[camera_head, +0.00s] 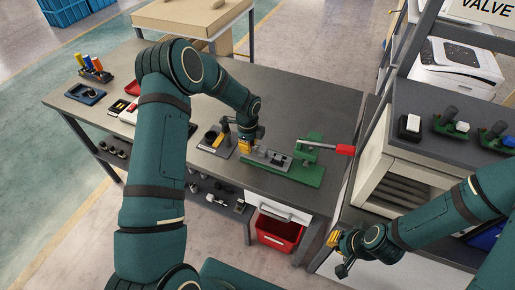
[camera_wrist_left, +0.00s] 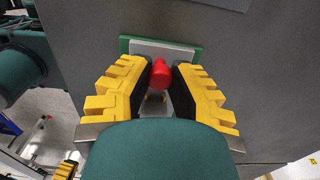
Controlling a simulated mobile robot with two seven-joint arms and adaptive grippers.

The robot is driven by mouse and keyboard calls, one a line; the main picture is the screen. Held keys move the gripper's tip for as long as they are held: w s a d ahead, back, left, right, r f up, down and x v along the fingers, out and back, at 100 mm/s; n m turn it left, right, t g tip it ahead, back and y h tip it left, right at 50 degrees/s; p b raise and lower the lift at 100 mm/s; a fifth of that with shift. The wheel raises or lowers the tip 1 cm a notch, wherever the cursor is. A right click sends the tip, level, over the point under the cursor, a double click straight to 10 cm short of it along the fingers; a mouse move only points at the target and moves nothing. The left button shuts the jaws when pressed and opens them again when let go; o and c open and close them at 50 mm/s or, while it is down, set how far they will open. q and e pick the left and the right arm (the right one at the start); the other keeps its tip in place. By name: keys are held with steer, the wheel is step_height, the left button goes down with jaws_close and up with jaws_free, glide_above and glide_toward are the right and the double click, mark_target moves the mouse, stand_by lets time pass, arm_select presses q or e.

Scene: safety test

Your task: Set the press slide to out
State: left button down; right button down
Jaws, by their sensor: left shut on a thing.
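The press has a green base (camera_head: 302,174) on the workbench, with a grey slide (camera_head: 273,158) lying on it. Its lever ends in a red handle (camera_head: 345,150) sticking out to the right. My left gripper (camera_head: 246,147) is at the left end of the slide, shut on a part there that its fingers hide in the head view. In the left wrist view, a red knob (camera_wrist_left: 160,73) shows between the yellow fingers, in front of a grey plate and green edge. My right gripper (camera_head: 335,242) is empty-looking, low at the right, away from the press; its finger gap is unclear.
Trays and small parts lie at the bench's left. A red bin (camera_head: 279,233) is below the bench. A cabinet (camera_head: 440,130) with several green valve-like items stands at the right. The bench behind the press is clear.

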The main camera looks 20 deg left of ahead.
arm_select(q)
steer(key=shift+a, duration=0.1)
steer(key=c, duration=0.8)
jaws_free()
step_height(320, 180, up, 12)
steer(key=shift+f, duration=0.1)
